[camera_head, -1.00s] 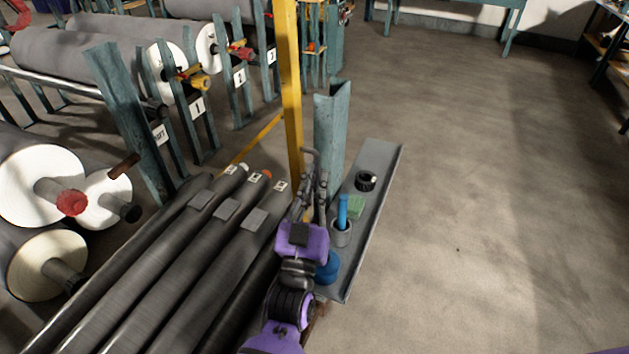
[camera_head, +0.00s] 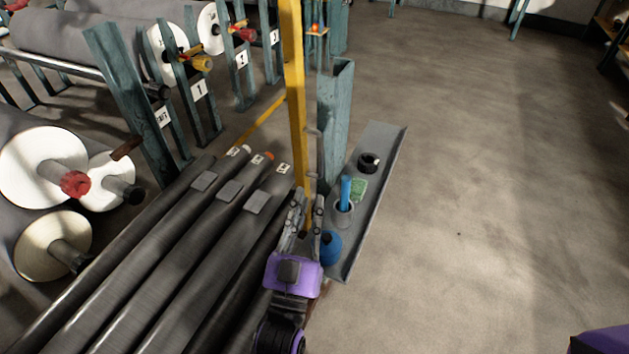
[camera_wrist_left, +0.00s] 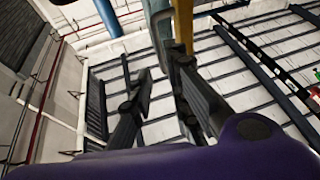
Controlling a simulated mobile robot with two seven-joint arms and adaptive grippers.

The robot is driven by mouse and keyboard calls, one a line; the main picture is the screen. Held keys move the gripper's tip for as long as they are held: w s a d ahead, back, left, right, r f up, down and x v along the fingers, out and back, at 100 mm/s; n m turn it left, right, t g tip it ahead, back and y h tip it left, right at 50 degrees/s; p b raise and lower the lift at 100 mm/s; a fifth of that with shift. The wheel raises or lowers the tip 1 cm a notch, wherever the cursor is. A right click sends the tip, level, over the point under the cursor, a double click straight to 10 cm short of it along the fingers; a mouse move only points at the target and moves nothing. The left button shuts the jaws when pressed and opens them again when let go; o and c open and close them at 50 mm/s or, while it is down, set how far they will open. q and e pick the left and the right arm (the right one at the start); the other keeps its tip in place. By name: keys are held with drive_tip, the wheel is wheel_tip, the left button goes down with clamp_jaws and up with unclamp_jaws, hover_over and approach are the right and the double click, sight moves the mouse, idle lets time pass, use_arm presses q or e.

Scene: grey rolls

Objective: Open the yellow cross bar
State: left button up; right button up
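The yellow cross bar (camera_head: 294,70) stands upright beside a teal post (camera_head: 336,110), with a thinner yellow brace (camera_head: 262,122) slanting down to the left. A grey handle (camera_head: 314,150) shows between the bar and the post. My left gripper (camera_head: 309,200) points up just below the handle, with its fingers apart and nothing seen between them. In the left wrist view the two fingers of my gripper (camera_wrist_left: 162,78) are spread, and the yellow bar (camera_wrist_left: 183,25) rises beyond the right finger. The fingers do not clearly touch the handle. My right gripper is not in view.
Long dark rolls (camera_head: 180,265) lie at the left. A grey shelf (camera_head: 378,195) by the post holds a black tape ring (camera_head: 368,162), a green block (camera_head: 358,188), a cup (camera_head: 344,213) and a blue object (camera_head: 331,248). Open floor (camera_head: 480,200) lies to the right.

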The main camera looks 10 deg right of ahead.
use_arm(q)
drive_tip(key=v, duration=0.2)
drive_tip(key=shift+s, duration=0.25)
idle(0.3)
